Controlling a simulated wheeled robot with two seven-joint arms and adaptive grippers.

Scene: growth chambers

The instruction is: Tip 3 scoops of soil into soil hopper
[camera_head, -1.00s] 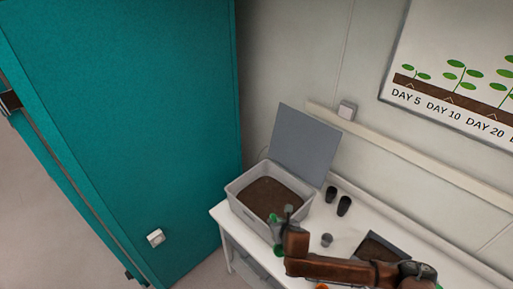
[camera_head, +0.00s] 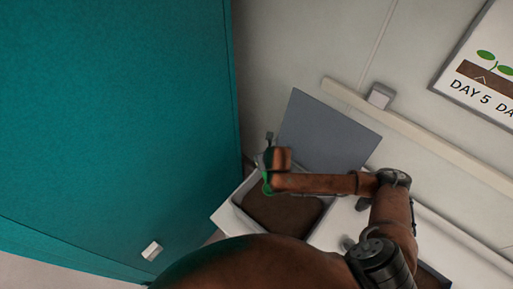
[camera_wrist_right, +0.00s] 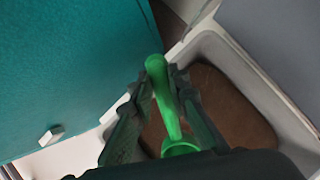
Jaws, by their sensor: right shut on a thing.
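A pale grey open bin (camera_head: 233,217) holds dark brown soil (camera_head: 283,212). It also shows in the right wrist view (camera_wrist_right: 262,90). I cannot tell whether this bin is the hopper. My right gripper (camera_head: 268,170) is above the bin's far left part. It is shut on the handle of a green scoop (camera_wrist_right: 165,100), which also shows as a green edge in the head view (camera_head: 266,184). Whether the scoop holds soil cannot be seen. My left gripper is not in view.
A grey panel (camera_head: 322,130) stands raised behind the bin, against the wall. A large teal cabinet wall (camera_head: 115,120) rises close on the left, with a small white box (camera_head: 152,250) on it. My right arm hides much of the white table.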

